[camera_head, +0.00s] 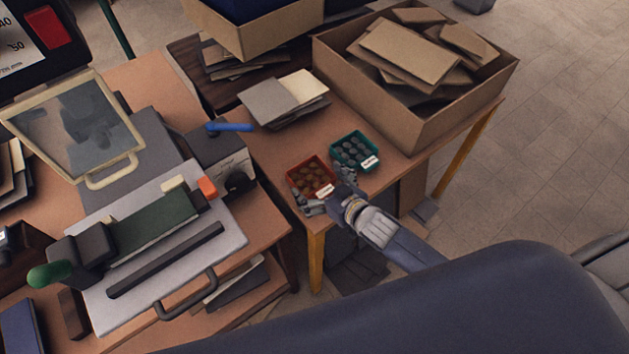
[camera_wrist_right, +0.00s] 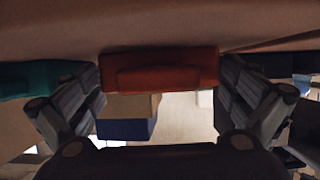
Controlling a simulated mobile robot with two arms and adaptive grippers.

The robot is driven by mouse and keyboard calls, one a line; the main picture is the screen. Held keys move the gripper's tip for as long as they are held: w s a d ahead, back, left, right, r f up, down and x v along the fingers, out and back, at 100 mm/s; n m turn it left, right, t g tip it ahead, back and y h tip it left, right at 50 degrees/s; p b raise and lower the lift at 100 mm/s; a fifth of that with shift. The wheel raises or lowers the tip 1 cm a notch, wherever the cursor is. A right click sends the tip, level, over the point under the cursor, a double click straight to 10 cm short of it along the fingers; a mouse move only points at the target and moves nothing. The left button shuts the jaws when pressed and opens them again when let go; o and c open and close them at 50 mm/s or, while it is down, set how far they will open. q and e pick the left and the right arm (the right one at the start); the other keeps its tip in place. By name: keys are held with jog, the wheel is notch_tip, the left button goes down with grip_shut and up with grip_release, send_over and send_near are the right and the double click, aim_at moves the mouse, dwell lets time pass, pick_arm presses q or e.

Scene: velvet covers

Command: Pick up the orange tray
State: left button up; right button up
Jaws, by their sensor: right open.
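The orange tray (camera_head: 309,172) is a small orange-red box holding several dark round pieces, with a white label on its near side. It sits near the front edge of the wooden table. My right gripper (camera_head: 330,197) is at the tray's near side, with its fingers spread. In the right wrist view the tray (camera_wrist_right: 160,70) shows between the two open fingers, ahead of the palm. I cannot tell whether the fingers touch it. My left gripper is not in view.
A green tray (camera_head: 355,149) of similar pieces stands right beside the orange one. A large cardboard box (camera_head: 420,130) of cardboard pieces stands behind it. Stacked sheets (camera_head: 285,97) lie at the back. A press-like machine (camera_head: 165,240) fills the left bench.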

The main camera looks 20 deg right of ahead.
jog(key=c, duration=1)
jog(key=shift+r, duration=0.1)
